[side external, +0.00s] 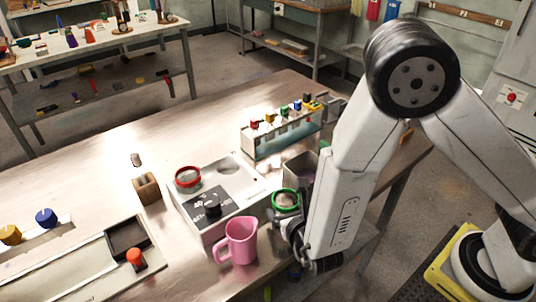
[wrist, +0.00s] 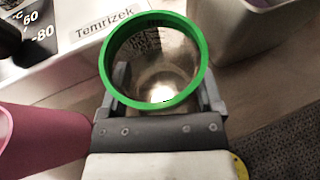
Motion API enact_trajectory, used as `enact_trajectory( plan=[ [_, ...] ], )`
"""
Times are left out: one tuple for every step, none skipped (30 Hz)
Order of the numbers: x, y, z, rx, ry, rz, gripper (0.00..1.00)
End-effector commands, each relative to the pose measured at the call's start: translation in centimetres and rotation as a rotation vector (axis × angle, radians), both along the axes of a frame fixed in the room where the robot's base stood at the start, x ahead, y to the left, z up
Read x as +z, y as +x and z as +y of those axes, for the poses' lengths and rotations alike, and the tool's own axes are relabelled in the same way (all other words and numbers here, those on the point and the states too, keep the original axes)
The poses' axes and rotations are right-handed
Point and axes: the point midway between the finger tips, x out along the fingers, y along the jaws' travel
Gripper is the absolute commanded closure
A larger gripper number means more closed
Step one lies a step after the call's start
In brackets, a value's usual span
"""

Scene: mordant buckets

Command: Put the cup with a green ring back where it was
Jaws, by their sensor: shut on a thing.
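The cup with a green ring (side external: 285,199) is a clear or greyish cup with a bright green rim. My gripper (side external: 287,218) is shut on it, close to the right edge of a pale stirring unit (side external: 190,222). In the wrist view the cup (wrist: 155,72) sits mouth towards the camera between the two fingers of my gripper (wrist: 163,88), and looks empty. The unit has an empty round recess (side external: 230,164) at its back right. A cup with a red ring (side external: 187,177) stands at its back left. How high my cup hangs is hard to tell.
A pink jug (side external: 240,241) stands just in front of the unit, left of my gripper. A grey metal container (side external: 299,169) is behind the held cup. A rack of colour-capped vials (side external: 280,135) stands further back. A wooden block (side external: 147,189) is at the left.

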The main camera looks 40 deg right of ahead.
Motion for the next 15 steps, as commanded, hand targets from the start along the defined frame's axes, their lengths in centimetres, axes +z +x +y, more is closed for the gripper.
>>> enact_trajectory(
  plan=[
    [-0.33,0.00,-0.01,0.000,-0.001,0.000,0.87],
    [-0.45,-0.01,-0.01,0.000,-0.001,-0.001,0.87],
    [-0.59,-0.02,-0.02,0.000,-0.001,-0.001,0.87],
    [-0.65,-0.01,-0.02,0.000,-0.001,-0.001,0.87],
    [-0.68,-0.01,-0.02,0.000,-0.001,-0.001,0.87],
    [-0.69,0.00,-0.01,0.000,0.000,-0.001,0.87],
    [-0.69,0.00,-0.01,0.000,-0.001,-0.002,0.87],
    [-0.69,0.00,-0.01,0.000,0.000,-0.001,0.87],
    [-0.67,0.00,-0.01,0.000,0.000,-0.001,0.87],
    [-0.67,0.00,-0.01,0.000,0.000,-0.001,0.87],
    [-0.67,0.00,-0.01,0.000,0.000,-0.001,0.87],
    [-0.67,0.00,-0.01,0.000,0.000,-0.001,0.87],
    [-0.69,0.00,-0.01,0.000,0.000,-0.001,0.87],
    [-0.75,0.00,-0.01,0.000,0.000,-0.001,0.87],
    [-0.82,0.00,-0.01,0.000,0.000,-0.001,0.87]
  ],
)
